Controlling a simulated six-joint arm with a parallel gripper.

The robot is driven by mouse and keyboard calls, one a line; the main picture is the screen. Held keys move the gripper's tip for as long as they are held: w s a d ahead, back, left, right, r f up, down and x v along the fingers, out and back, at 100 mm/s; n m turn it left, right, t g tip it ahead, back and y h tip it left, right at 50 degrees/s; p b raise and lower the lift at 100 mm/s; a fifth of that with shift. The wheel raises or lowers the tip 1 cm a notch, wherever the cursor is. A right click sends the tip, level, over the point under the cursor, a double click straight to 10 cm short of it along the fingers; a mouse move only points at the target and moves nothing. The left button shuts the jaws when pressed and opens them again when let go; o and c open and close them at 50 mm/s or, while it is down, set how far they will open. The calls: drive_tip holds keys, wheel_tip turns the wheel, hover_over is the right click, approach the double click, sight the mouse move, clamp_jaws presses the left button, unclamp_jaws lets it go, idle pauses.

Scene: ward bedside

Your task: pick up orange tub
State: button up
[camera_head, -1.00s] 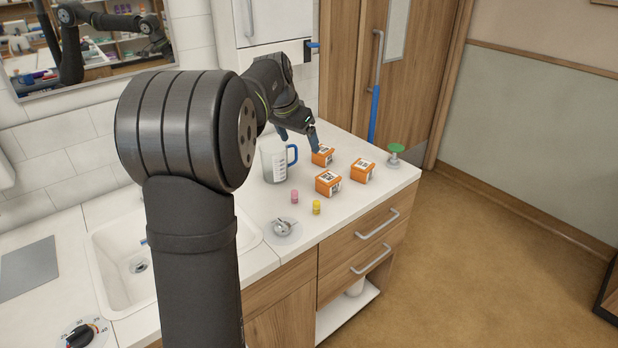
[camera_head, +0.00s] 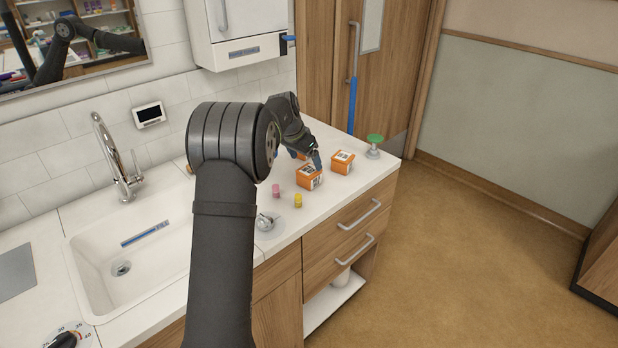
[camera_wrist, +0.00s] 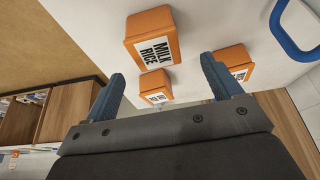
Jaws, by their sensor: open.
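Three orange tubs with white labels stand on the white counter. The front one (camera_head: 309,179) is just below my gripper (camera_head: 307,158) in the head view, and another (camera_head: 342,162) is to its right. The third (camera_head: 299,155) is mostly hidden behind my gripper. In the wrist view a large tub (camera_wrist: 148,22) reads "MILK RICE" and lies beyond the fingertips. A smaller tub (camera_wrist: 155,87) shows between my blue fingers, and another (camera_wrist: 236,58) is partly behind the right finger. My gripper (camera_wrist: 161,70) is open and empty; I cannot tell whether it touches a tub.
Pink (camera_head: 276,190) and yellow (camera_head: 298,201) small items and a metal item (camera_head: 265,222) stand left of the tubs. A green-topped object (camera_head: 375,141) is near the right end. A blue jug handle (camera_wrist: 290,30) shows in the wrist view. The sink (camera_head: 160,262) is left.

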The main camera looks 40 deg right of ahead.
sight(308, 170)
drive_tip(key=shift+s+a+x, duration=0.15)
drive_tip(key=shift+x, duration=1.4)
drive_tip(key=shift+s+a+x, duration=0.1)
drive_tip(key=shift+a+x, duration=0.05)
drive_tip(key=shift+x, duration=1.4)
drive_tip(key=shift+f, duration=0.1)
drive_tip(key=c, duration=1.2)
